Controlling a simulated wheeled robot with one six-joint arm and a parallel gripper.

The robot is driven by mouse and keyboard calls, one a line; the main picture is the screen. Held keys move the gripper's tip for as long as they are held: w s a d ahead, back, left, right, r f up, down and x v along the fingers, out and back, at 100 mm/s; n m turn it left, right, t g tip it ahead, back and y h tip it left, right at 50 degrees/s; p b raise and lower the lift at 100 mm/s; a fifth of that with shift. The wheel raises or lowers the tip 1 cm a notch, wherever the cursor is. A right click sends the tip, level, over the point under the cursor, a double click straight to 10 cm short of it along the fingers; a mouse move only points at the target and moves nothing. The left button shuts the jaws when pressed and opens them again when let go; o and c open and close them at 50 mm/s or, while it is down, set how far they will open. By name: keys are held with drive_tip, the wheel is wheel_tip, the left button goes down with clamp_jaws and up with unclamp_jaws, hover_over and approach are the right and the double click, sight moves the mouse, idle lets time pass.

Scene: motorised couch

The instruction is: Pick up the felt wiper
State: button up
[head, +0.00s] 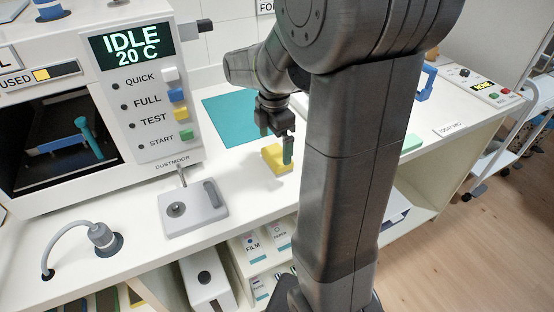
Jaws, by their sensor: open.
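A yellow block (273,160) lies on the white bench below my gripper; it looks like the felt wiper, but no label confirms this. A dark green upright piece (287,151) shows at its right side; I cannot tell whether it is a handle on the block or part of a finger. My gripper (276,137) is open and points down just above the block. Whether the fingers touch it cannot be told. My arm hides part of the bench to the right.
A teal mat (228,112) lies behind the block. A white machine (150,165) with an "IDLE 20 C" display stands at left. A grey plate with a lever (205,212) and a hose fitting (104,238) are in front. A blue item (427,83) stands at right.

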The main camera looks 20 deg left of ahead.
sight(277, 154)
drive_tip(key=shift+w+d+f, duration=0.1)
drive_tip(key=shift+w+f, duration=0.05)
drive_tip(key=shift+f, duration=1.25)
drive_tip(key=shift+w+d+f, duration=0.1)
drive_tip(key=shift+w+f, duration=0.05)
drive_tip(key=shift+f, duration=1.2)
drive_tip(key=c, duration=0.9)
wheel_tip(277, 154, up, 10)
drive_tip(key=shift+r, duration=0.1)
